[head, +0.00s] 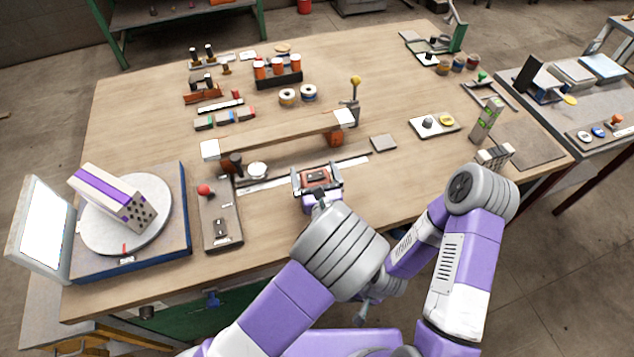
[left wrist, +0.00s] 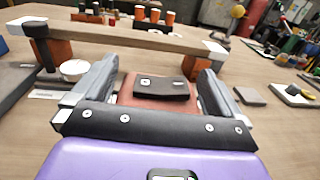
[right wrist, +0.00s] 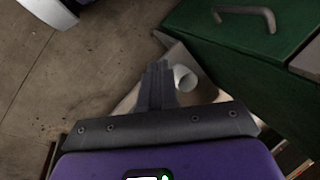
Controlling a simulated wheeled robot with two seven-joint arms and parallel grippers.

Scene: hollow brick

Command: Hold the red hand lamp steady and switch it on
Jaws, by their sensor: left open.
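A red block-like body with a dark plate on top, which looks like the red hand lamp (head: 316,178), lies on the wooden table in front of the long raised bar. In the left wrist view the lamp (left wrist: 130,88) shows its red side and two small light spots on the dark plate. My left gripper (head: 317,181) is open, with one finger on each side of the lamp; I cannot tell whether they touch it. The lamp's lower part is hidden. My right gripper (right wrist: 157,75) has its fingers together, empty, low beside the table. I cannot make out a lit lamp.
A wooden bar (head: 280,134) on red blocks spans the table just behind the lamp. A dark panel with a red knob (head: 205,190) lies to the left, beside a turntable (head: 125,215). A green cabinet (right wrist: 240,50) and a white cylinder (right wrist: 185,78) are near my right gripper.

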